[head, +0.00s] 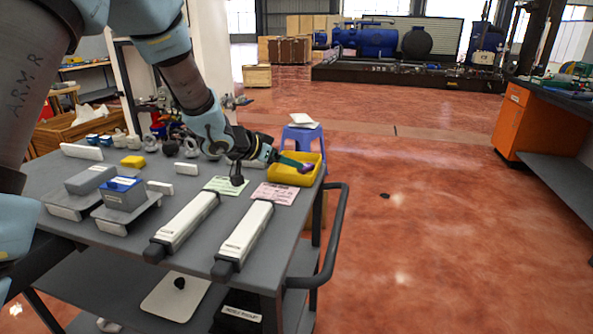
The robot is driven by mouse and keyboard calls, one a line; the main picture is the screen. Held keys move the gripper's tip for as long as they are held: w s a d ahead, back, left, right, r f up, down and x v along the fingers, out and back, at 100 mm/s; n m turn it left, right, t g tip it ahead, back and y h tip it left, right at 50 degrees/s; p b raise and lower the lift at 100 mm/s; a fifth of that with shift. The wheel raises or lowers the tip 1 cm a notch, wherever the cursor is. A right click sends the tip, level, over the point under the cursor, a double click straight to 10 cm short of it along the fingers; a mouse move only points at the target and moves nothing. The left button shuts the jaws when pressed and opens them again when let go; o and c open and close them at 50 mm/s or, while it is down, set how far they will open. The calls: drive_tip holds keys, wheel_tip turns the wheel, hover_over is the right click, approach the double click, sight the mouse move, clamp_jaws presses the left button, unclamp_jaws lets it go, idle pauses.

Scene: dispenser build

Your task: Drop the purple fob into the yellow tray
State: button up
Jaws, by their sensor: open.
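The yellow tray (285,177) sits at the far right corner of the grey cart top. The purple fob (306,168) shows at the tray's right side, at the end of a green strip (289,161); whether it rests on the tray floor or against the wall is too small to tell. My gripper (273,155) is open, at the tray's left side, close to the green strip. Its fingertips are small and dark, and I cannot tell whether they touch the strip.
Two long white bars (186,226) with dark ends lie on the cart (135,247) in front of the tray, near a green card (227,185) and a pink card (275,194). A blue box (124,194) stands left. A blue stool (301,136) is behind the tray. Open floor lies right.

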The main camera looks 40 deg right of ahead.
drive_tip(key=v, duration=0.8)
